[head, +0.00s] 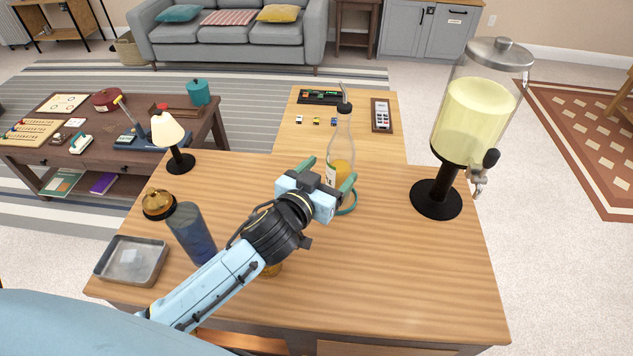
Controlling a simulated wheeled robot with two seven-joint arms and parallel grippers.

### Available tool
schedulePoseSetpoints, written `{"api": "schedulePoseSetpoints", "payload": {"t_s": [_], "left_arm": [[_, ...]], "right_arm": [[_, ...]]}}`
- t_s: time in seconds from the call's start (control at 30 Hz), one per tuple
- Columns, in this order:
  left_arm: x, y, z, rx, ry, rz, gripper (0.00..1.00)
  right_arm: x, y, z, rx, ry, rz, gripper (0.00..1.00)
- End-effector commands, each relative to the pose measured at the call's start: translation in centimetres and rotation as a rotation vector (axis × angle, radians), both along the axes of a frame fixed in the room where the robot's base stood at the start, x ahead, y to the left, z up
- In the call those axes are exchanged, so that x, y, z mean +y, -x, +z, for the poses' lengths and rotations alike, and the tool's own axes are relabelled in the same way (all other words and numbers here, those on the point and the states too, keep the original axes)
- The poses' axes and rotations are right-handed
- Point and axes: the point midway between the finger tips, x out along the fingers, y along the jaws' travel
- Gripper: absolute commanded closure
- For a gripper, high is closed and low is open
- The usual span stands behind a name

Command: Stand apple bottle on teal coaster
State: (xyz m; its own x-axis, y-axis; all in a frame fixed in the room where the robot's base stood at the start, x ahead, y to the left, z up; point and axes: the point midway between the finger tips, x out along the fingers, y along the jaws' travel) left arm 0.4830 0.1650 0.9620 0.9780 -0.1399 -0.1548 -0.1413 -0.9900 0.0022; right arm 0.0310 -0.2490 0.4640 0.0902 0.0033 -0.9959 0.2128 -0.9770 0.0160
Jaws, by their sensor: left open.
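The apple bottle (341,138), clear with orange-yellow liquid and a pourer at its top, stands upright on the wooden bar. The teal coaster (351,206) shows as a thin rim at the lower right of the bottle, partly behind my left gripper. My left gripper (330,169) is open, with its green fingers reaching to either side of the bottle's lower part. The bottle's base is hidden, so I cannot tell whether it rests on the coaster or just behind it, or whether the fingers touch it. My right gripper is not in view.
A drink dispenser (437,199) stands to the right. A blue tumbler (192,236), a metal tray (108,262), an amber jar (158,204) and a small lamp (168,132) are on the left. The bar's right front is clear.

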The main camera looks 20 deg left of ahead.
Motion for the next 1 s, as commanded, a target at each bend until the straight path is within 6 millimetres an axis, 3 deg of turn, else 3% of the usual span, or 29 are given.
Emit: {"api": "schedulePoseSetpoints", "payload": {"t_s": [0.1,0.33,1.0], "left_arm": [[0.3,2.3,0.3,0.002,0.0,0.0,0.25],[0.7,4.6,0.7,0.001,-0.001,0.001,0.25],[0.7,5.0,1.1,0.0,-0.001,0.001,0.25]], "right_arm": [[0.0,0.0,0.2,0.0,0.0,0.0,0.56],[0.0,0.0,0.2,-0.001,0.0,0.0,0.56],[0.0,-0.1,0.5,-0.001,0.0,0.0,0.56]]}}
